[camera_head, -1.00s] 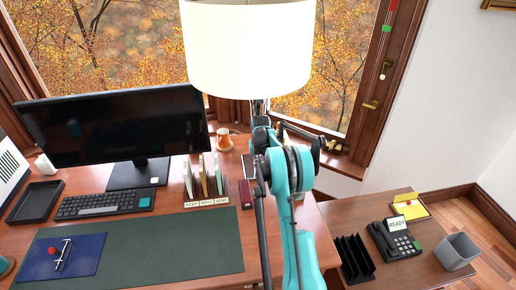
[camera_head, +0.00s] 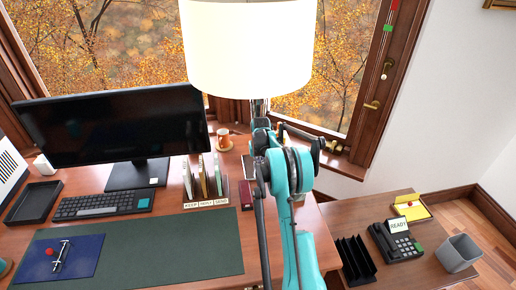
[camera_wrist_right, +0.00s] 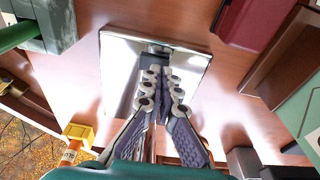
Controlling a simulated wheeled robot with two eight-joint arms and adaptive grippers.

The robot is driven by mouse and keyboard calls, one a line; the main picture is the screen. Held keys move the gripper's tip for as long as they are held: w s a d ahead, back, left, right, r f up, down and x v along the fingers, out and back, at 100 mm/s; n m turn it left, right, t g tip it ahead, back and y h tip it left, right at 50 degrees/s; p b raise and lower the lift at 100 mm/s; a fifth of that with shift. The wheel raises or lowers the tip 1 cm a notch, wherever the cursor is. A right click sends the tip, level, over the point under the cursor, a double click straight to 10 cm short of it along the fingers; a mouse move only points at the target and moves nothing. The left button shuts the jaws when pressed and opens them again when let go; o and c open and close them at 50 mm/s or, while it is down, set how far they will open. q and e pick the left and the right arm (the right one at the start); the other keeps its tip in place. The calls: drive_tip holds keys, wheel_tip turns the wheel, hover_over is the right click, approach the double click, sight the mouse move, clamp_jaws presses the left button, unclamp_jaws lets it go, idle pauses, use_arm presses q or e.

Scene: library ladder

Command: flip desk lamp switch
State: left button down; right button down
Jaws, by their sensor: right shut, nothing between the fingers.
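The desk lamp has a large, bright cream shade (camera_head: 247,45) at the top of the head view, with a metal post (camera_head: 259,107) below it. Its shiny square base (camera_wrist_right: 118,62) lies on the wooden desk in the wrist view. My right gripper (camera_wrist_right: 163,75) is shut and empty, with its fingertips over the base. I cannot tell whether they touch it. The switch cannot be made out; the fingers cover part of the base. In the head view my right arm hides most of the base and the gripper. My left gripper is out of view.
A dark red block (camera_head: 246,194) sits close by the lamp and also shows in the wrist view (camera_wrist_right: 255,22). The green desk mat (camera_head: 190,250) is mostly clear.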

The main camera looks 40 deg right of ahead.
drive_tip(key=shift+f+b, duration=0.3)
drive_tip(key=shift+f, duration=0.2)
drive_tip(key=shift+r, duration=0.1)
drive_tip(key=shift+r+p, duration=2.1)
drive_tip(key=shift+r, duration=1.35)
drive_tip(key=shift+f, duration=0.1)
